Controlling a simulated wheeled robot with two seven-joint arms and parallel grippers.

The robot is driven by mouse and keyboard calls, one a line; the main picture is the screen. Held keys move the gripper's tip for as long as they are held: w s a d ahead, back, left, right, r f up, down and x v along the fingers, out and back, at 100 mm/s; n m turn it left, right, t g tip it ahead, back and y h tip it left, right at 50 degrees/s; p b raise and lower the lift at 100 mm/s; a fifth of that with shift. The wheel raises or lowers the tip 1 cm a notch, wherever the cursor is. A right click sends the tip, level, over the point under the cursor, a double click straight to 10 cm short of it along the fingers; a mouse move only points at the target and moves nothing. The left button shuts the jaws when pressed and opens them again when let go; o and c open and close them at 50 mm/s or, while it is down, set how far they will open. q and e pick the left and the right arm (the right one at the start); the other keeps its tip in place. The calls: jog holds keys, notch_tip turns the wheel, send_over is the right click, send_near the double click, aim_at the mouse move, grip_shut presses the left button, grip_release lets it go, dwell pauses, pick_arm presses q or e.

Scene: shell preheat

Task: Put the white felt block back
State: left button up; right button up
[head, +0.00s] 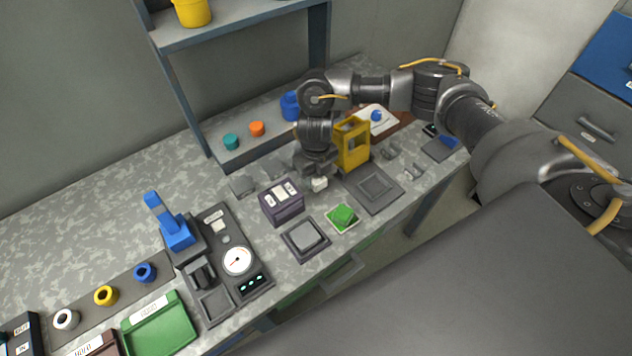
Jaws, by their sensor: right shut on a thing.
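The white felt block (320,184) is small and pale and sits at the tips of my right gripper (317,175), which points down and is shut on it. Only a part of the block shows below the fingers. The block is just right of the dark purple box (281,208) with white pieces on its top, and behind the green block (343,214) on its small pale dish. I cannot tell whether the felt block touches the bench. My left gripper is not in view.
A yellow frame (352,148) stands close right of my right gripper. A dark square plate (374,187) and a square pad (305,241) lie nearby. A press with a blue handle (176,232) and a dial (237,261) stand left. The back-left bench (90,225) is clear.

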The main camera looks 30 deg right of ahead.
aim_at(316, 182)
jog(key=shift+w+d+f, duration=0.1)
jog(key=shift+f, duration=0.8)
jog(key=shift+w+d+f, duration=0.1)
jog(key=shift+f, duration=0.8)
jog(key=shift+a, duration=0.1)
jog(key=shift+f, duration=0.15)
jog(key=o, duration=0.9)
jog(key=shift+r, duration=0.35)
notch_tip(316, 182, up, 12)
jog(key=shift+f, duration=0.15)
